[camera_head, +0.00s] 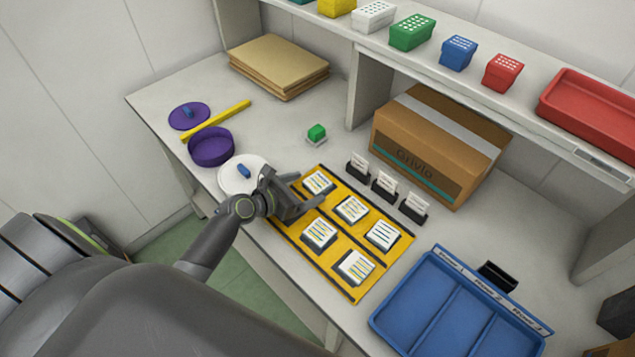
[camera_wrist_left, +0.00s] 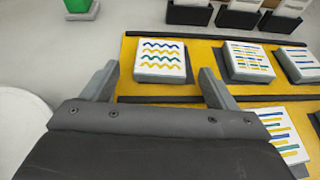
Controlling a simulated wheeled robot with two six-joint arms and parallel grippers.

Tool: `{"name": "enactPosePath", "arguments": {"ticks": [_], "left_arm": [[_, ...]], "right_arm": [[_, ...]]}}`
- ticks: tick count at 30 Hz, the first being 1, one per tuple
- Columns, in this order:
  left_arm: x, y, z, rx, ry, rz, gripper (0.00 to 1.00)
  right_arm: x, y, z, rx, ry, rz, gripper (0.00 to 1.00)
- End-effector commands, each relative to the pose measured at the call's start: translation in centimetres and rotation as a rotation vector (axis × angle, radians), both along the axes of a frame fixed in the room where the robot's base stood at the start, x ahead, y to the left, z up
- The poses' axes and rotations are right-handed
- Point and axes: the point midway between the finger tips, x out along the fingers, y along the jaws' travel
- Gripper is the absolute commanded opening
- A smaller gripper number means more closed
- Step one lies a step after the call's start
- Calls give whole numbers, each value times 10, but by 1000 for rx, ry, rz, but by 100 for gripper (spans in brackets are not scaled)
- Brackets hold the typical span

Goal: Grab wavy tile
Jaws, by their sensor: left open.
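The wavy tile (camera_wrist_left: 160,60) is a white tile with blue and yellow wavy lines on a grey base. It sits in the far left spot of the yellow board and also shows in the head view (camera_head: 318,182). My left gripper (camera_head: 300,193) is open and empty at the near left of this tile. In the left wrist view its two fingertips (camera_wrist_left: 158,82) lie either side of the tile's near edge, with the tile just beyond them. Contact cannot be told. My right gripper is not in view.
The yellow board (camera_head: 315,248) holds several other striped tiles close by. Black card holders (camera_head: 385,187) stand behind it. A white round plate (camera_head: 238,178) lies left of the gripper, and a blue divided tray (camera_head: 440,310) is at right. A green block (camera_head: 316,132) stands behind.

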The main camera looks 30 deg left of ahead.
Motion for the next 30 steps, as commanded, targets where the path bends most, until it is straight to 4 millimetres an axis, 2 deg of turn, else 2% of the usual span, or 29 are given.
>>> {"name": "enactPosePath", "arguments": {"ticks": [3,10,21,22,30], "left_arm": [[6,-3,-3,-1,0,0,80],[7,-3,-3,0,0,0,80],[7,-3,-3,0,0,0,32],[7,-3,-3,0,-1,0,29],[7,-3,3,1,-3,-1,29]], "right_arm": [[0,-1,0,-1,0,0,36],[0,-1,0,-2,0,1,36],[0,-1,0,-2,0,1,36],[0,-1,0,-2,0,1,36],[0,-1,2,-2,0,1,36]]}}
